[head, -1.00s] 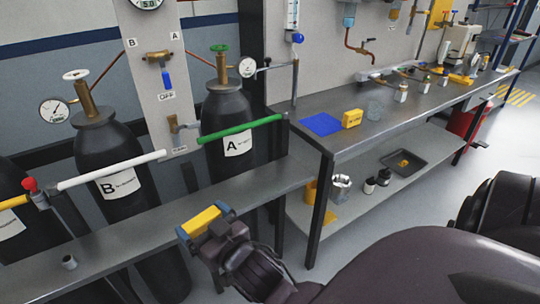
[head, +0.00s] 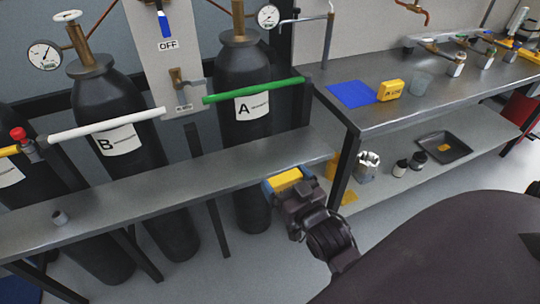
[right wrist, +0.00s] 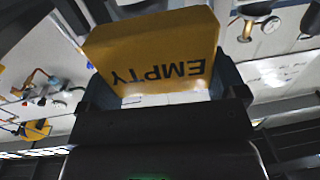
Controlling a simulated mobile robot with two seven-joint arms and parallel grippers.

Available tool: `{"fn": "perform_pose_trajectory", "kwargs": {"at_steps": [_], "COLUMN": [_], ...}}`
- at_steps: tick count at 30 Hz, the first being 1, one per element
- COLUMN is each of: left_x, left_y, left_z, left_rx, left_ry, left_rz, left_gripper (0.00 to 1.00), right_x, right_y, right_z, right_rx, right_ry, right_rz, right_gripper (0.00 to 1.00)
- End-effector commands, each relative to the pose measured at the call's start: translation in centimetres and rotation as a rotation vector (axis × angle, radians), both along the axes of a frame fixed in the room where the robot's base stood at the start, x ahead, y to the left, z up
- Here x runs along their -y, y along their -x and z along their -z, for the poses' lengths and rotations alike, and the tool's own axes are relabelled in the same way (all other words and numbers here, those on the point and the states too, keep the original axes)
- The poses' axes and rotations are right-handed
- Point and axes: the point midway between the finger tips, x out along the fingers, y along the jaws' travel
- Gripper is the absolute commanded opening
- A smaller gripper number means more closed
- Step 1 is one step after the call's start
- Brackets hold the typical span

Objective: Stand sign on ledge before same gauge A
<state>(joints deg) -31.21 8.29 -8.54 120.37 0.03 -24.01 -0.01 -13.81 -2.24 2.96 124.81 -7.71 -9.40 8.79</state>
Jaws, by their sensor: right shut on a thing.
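My right gripper (head: 286,181) is shut on the yellow sign (head: 284,177). In the right wrist view the sign (right wrist: 155,45) reads EMPTY, upside down in the picture. In the head view it appears at the front edge of the grey ledge (head: 170,175), below cylinder A (head: 240,75); I cannot tell whether it touches the ledge. My left gripper is not in view.
The workbench (head: 400,110) to the right holds a blue mat (head: 351,94) and a yellow box (head: 390,89).

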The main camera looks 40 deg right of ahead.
Motion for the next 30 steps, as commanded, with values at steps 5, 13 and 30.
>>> {"fn": "perform_pose_trajectory", "kwargs": {"at_steps": [5,13,30], "left_x": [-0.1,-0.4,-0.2], "left_y": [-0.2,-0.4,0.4], "left_z": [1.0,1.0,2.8], "left_rx": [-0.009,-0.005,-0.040], "left_ry": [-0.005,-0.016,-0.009], "left_rz": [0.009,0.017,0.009], "left_gripper": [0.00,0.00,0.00], "right_x": [3.2,4.6,6.9], "right_y": [1.6,-1.0,-10.6], "right_z": [3.1,3.2,3.3], "right_rx": [-0.007,0.005,0.000], "right_ry": [0.008,0.012,0.011], "right_rz": [0.068,0.083,0.083], "right_gripper": [0.66,0.66,0.66]}}
